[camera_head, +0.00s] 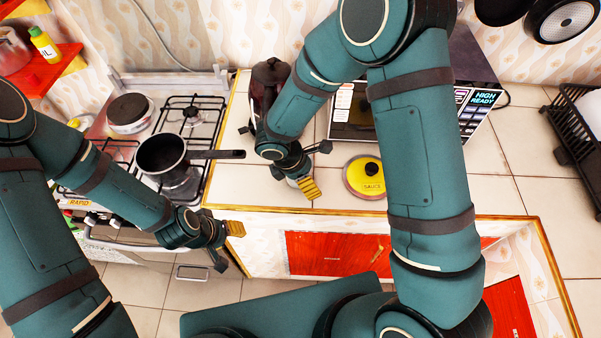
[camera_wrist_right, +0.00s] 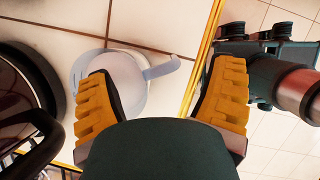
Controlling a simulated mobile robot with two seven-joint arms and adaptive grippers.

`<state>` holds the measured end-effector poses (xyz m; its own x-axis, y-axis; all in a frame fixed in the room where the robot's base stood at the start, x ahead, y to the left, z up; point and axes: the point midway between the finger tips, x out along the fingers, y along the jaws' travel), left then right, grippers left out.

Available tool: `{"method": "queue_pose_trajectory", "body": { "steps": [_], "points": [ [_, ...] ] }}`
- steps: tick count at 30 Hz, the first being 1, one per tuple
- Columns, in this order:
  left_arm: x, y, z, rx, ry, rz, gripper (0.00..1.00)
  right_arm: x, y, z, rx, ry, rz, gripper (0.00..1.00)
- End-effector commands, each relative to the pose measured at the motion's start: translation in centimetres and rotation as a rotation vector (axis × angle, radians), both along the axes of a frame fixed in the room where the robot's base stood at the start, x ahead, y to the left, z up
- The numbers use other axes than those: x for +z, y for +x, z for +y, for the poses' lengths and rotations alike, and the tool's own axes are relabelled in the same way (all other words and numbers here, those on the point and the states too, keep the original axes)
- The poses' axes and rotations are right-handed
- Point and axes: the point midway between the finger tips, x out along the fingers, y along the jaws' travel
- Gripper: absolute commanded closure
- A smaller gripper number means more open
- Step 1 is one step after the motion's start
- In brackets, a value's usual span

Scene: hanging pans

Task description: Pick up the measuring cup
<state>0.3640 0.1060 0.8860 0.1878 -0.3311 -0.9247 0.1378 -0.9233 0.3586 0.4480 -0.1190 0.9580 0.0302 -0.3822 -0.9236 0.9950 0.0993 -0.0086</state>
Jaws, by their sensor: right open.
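The measuring cup (camera_wrist_right: 132,80) is pale and translucent. In the right wrist view it stands on the tiled counter, with its handle (camera_wrist_right: 163,70) pointing right. My right gripper (camera_wrist_right: 166,76) is open, one yellow finger partly covering the cup's left side and the other to the right of the handle. I cannot tell whether either touches it. In the head view only a small pale part of the cup (camera_head: 293,182) shows beside my right gripper (camera_head: 315,168). My left gripper (camera_head: 229,247) is open and empty, in front of the stove and counter edge.
A dark coffee maker (camera_head: 268,80) stands close behind the cup. A yellow-lidded sauce pot (camera_head: 370,171) is to the right, before a microwave (camera_head: 352,112). A black saucepan (camera_head: 163,154) sits on the stove (camera_head: 209,118) at left. The counter's front edge is near.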

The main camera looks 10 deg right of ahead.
Motion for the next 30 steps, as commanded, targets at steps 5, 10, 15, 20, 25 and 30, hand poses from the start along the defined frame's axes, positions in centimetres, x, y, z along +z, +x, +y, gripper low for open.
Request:
{"method": "queue_pose_trajectory", "body": {
  "steps": [5, 10, 15, 20, 25, 30],
  "points": [
    [-0.2, 0.0, 0.0, 0.0, 0.0, 0.0, 0.53, -2.3, 0.0, -0.8, -0.002, 0.0, 0.001, 0.18],
    [-0.2, 0.0, 0.0, 0.0, 0.0, 0.0, 0.53, -2.8, 0.1, -1.0, -0.001, 0.001, -0.001, 0.18],
    [-0.2, 0.0, 0.0, 0.0, 0.0, 0.0, 0.53, -2.8, 0.1, -1.0, -0.001, 0.001, -0.001, 0.21],
    [-0.2, 0.0, 0.0, 0.0, 0.0, 0.0, 0.53, -2.8, 0.1, -1.0, -0.001, 0.001, 0.0, 0.78],
    [-0.2, 0.0, 0.0, 0.0, 0.0, 0.0, 0.53, -2.7, 0.1, -1.0, -0.001, 0.0, -0.001, 0.97],
    [-0.2, 0.0, 0.0, 0.0, 0.0, 0.0, 0.53, -2.7, 0.1, -1.0, -0.001, 0.0, -0.001, 0.97]
  ]
}}
